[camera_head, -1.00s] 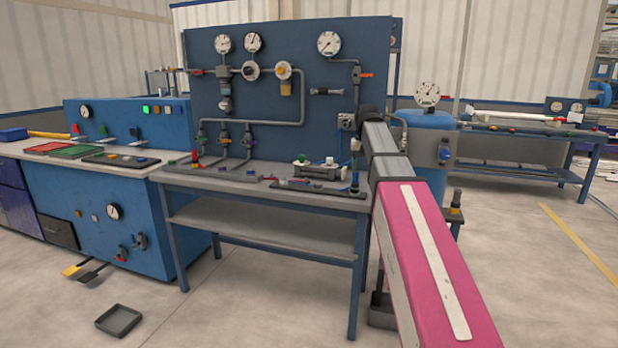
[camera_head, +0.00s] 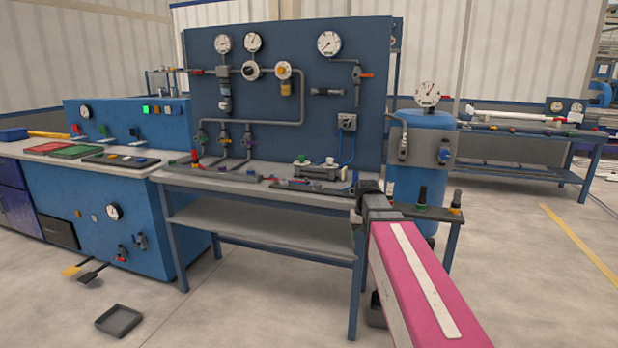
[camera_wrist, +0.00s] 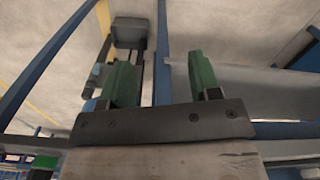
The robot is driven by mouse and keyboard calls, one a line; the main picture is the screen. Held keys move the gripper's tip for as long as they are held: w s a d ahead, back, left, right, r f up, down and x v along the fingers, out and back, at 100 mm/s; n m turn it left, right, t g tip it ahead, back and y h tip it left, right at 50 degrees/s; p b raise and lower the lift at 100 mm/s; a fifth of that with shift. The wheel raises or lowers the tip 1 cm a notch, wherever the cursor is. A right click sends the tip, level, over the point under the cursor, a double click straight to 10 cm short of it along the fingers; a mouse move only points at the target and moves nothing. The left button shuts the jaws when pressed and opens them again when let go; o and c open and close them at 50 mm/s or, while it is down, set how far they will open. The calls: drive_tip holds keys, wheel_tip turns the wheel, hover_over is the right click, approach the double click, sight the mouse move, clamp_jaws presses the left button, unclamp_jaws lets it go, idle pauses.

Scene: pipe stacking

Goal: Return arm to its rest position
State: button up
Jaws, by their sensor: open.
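My gripper (camera_wrist: 161,85) shows in the wrist view with its two green fingers apart and nothing between them. Past the fingers, the wrist view shows blue frame bars and the pale floor. In the head view my arm, with its pink and grey link, reaches in from the lower right. Its far end is near the right front corner of the workbench (camera_head: 240,182). The gripper's fingers cannot be made out there.
A blue panel (camera_head: 290,140) with gauges and pipes stands behind the bench. A blue tank (camera_head: 425,195) stands to its right. A blue cabinet (camera_head: 110,215) is at the left. A small dark tray (camera_head: 118,321) lies on the floor. Open floor (camera_head: 530,270) lies to the right.

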drive_tip(key=s+f, duration=1.4)
drive_tip(key=f, duration=0.4)
